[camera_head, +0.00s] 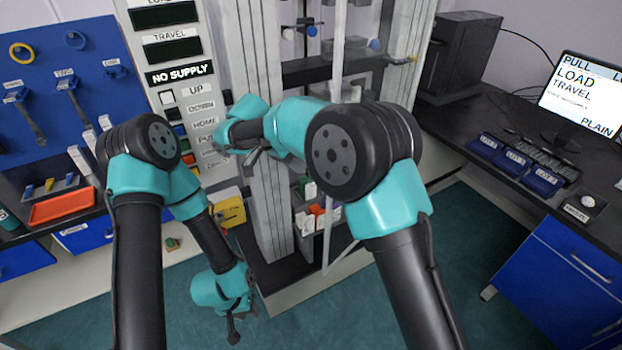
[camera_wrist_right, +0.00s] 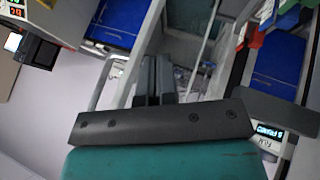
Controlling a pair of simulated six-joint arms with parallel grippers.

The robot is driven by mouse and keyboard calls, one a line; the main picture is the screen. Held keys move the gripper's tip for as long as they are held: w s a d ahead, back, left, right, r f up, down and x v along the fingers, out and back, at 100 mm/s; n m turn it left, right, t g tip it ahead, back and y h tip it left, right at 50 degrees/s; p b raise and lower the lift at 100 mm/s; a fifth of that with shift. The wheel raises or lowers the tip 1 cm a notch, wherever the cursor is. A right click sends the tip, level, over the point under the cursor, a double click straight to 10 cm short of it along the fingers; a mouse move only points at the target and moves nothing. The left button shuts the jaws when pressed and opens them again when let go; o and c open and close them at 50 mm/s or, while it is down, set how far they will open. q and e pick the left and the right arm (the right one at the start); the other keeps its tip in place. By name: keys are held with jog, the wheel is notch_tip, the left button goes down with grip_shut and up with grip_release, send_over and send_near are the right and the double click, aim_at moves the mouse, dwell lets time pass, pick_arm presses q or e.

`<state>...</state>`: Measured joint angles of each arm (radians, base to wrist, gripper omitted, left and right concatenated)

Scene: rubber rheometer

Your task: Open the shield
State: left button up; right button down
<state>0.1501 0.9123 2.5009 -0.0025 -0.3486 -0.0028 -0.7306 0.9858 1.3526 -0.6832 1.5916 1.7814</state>
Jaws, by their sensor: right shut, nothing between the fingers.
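The shield (camera_head: 328,235) appears as a clear panel with a pale upright edge in front of the test frame. Its upper part is partly hidden behind my right arm. My right gripper (camera_head: 254,156) is beside the frame's left column, to the left of the shield edge in the head view, and mostly hidden by its own wrist. In the right wrist view its fingers (camera_wrist_right: 155,80) are shut and empty, close to a pale bar whose contact with them I cannot judge. My left gripper (camera_head: 234,331) hangs low over the floor, away from the shield; its fingers are too small to read.
The control panel (camera_head: 168,75) with labelled buttons stands just left of the column (camera_head: 262,190). A blue tool board (camera_head: 50,60) and orange tray (camera_head: 62,206) are at left. A black desk (camera_head: 450,125) with a monitor (camera_head: 585,92) is at right. The teal floor is open.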

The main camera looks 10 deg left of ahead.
jog(key=x, duration=0.9)
jog(key=shift+d+f, duration=0.25)
jog(key=shift+f, duration=0.05)
